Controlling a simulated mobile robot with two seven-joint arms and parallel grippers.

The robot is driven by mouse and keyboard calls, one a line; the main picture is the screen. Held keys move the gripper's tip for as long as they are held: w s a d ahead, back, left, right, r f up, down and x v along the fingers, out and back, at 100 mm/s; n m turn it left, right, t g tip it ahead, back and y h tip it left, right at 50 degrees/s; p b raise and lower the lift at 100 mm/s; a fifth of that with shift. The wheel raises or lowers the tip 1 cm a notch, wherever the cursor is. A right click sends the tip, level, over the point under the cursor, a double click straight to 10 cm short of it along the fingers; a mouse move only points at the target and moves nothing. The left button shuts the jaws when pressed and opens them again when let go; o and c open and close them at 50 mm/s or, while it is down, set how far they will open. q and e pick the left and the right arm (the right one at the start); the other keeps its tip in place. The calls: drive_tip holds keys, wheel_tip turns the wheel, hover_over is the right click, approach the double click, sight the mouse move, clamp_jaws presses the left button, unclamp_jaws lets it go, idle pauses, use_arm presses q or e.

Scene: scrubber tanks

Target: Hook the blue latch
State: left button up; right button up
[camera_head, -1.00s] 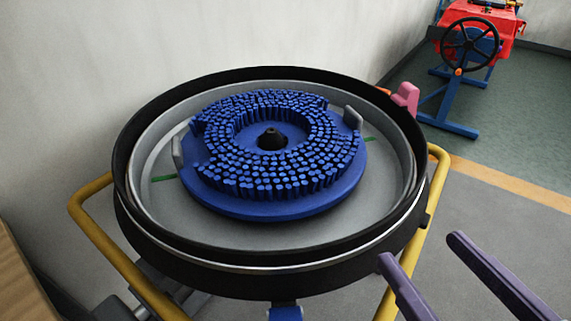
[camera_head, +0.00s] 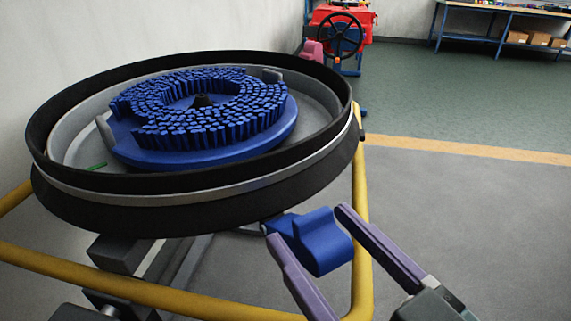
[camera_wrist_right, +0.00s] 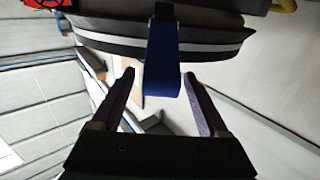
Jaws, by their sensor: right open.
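The blue latch (camera_head: 312,240) hangs at the near right side of the round black tank (camera_head: 190,215), below its rim. In the right wrist view the latch (camera_wrist_right: 162,62) shows as a blue bar between the two fingers. My right gripper (camera_head: 307,222) is open, with its purple fingers on either side of the latch and a gap visible around it. The right gripper (camera_wrist_right: 160,75) looks empty in the wrist view. A round blue brush (camera_head: 200,118) with many bristles lies inside the tank. My left gripper is not in view.
A yellow tubular frame (camera_head: 362,255) runs around the tank and passes close behind the latch and right gripper. A red machine with a black handwheel (camera_head: 338,36) stands at the back. The floor at the right is clear up to a far workbench (camera_head: 500,15).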

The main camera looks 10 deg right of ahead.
drive_tip(key=shift+x, duration=1.05)
drive_tip(key=shift+c, duration=0.3)
clamp_jaws()
idle(0.3)
